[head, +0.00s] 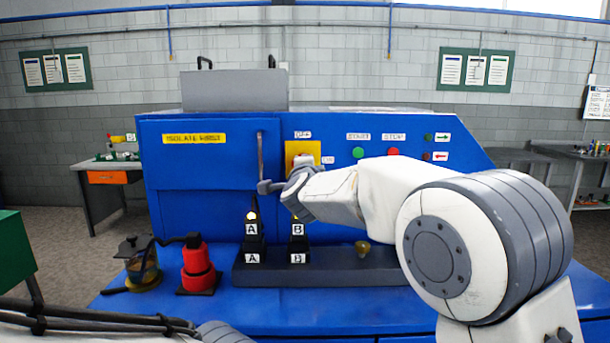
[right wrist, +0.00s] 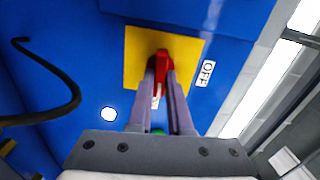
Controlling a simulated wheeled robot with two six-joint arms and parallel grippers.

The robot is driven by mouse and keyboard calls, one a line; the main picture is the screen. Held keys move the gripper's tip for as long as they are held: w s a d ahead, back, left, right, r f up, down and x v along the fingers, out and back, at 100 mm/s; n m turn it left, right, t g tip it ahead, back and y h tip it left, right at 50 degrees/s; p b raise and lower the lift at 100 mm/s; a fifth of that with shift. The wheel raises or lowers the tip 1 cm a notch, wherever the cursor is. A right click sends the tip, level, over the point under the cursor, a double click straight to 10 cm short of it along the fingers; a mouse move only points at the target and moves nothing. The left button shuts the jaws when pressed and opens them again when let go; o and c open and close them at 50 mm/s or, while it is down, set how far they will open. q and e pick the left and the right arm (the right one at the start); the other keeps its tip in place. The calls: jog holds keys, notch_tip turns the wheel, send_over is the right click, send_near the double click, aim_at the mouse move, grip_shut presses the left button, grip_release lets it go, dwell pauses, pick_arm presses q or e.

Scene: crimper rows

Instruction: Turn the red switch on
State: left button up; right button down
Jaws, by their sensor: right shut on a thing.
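The red switch (right wrist: 162,62) sits on a yellow plate (right wrist: 190,58) on the blue machine's front. My right gripper (right wrist: 163,82) is shut on the switch, with a finger on each side of its red handle. An OFF label (right wrist: 205,73) stands beside the plate in the right wrist view. In the head view the yellow plate (head: 315,148) shows behind my right gripper (head: 290,180), which hides most of the switch. An OFF label is above the plate and another label is at its right. The handle's exact angle is hard to tell. My left gripper is out of view.
A green button (head: 358,152) and a red button (head: 393,152) are right of the plate. A grey lever (head: 261,158) hangs at its left. Crimpers marked A (head: 251,228) and B (head: 297,229) stand in a dark rack below. A red-and-black device (head: 197,262) stands left.

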jog(key=shift+f+m+b, duration=0.1)
jog(key=shift+m+b, duration=0.25)
jog(key=shift+m, duration=0.15)
jog(key=c, duration=0.8)
grip_release()
jog(key=shift+c, duration=0.2)
jog(key=s+b, duration=0.2)
jog(key=s, duration=0.8)
jog(key=shift+s, duration=0.25)
